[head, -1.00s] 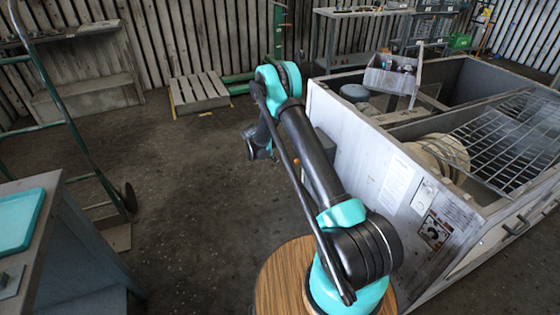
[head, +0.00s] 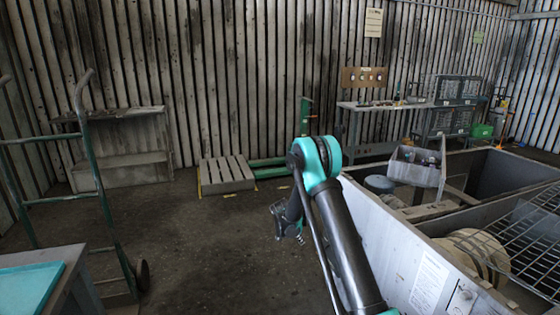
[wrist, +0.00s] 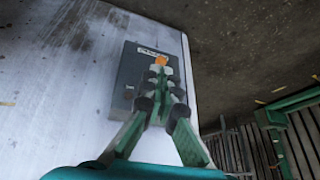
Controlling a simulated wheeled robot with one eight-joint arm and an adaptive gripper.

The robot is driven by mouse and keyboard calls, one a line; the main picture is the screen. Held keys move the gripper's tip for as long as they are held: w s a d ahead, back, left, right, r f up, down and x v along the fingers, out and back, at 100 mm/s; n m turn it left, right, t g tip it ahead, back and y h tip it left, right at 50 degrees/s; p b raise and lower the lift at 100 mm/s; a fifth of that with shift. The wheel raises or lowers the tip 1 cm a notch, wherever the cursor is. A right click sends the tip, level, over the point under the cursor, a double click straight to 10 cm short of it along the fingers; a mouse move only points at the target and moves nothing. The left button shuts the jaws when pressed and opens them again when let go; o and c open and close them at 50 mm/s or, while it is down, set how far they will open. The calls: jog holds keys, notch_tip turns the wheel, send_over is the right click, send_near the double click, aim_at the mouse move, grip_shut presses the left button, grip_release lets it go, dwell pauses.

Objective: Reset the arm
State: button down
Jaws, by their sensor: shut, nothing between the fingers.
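My arm (head: 335,225) reaches up and forward from the bottom of the head view, and its wrist hangs down at the left of the elbow. My gripper (head: 286,232) is small there, over the floor left of the housing's white wall (head: 395,238). In the wrist view my gripper (wrist: 158,72) is shut and empty, its green fingers drawn together at the tips. Beyond the tips is a grey box (wrist: 133,82) on the white wall, with a label. An orange spot (wrist: 160,61) shows at the tips; I cannot tell what it belongs to.
The open housing holds a wire grate (head: 525,245), round discs (head: 470,255) and a small bin (head: 415,168). A hand truck (head: 95,190) and a table with a teal tray (head: 30,290) stand left. A pallet (head: 226,175) lies behind. The floor between is clear.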

jog(key=s+d+r+n+y, duration=0.1)
jog(key=s+d+r+n, duration=0.25)
jog(key=s+r, duration=0.55)
jog(key=s+d+r+n+y, duration=0.1)
jog(key=s+d+r+n, duration=0.25)
jog(key=s+r, duration=0.6)
jog(key=s+d+n+y, duration=0.2)
jog(key=s+n, duration=0.3)
jog(key=s, duration=2)
jog(key=shift+s+r+t, duration=0.2)
jog(key=shift+t, duration=0.1)
